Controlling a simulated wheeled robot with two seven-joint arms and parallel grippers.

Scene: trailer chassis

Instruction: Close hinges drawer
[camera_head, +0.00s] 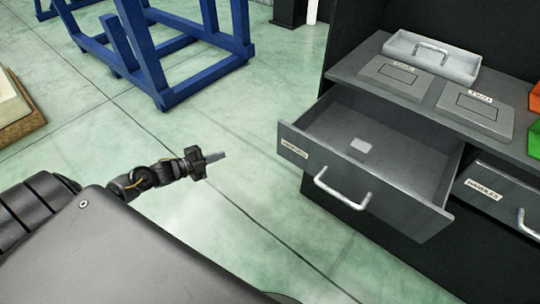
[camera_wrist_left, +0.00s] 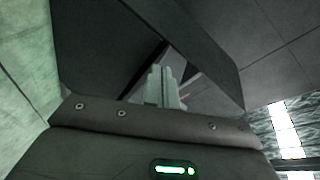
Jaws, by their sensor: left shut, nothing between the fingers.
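The hinges drawer (camera_head: 367,187) of the dark cabinet is pulled well out, with its label (camera_head: 294,149) at the left of its front. Its silver handle (camera_head: 340,190) is on the front panel. My right gripper is not in view.
A second drawer (camera_head: 495,190) with a handle is at the right, further back. On the cabinet top are two labelled plates and a grey tray (camera_head: 434,56), with orange and green bins at the right edge. Blue stands (camera_head: 160,90) are at the back left. The floor before the drawer is clear.

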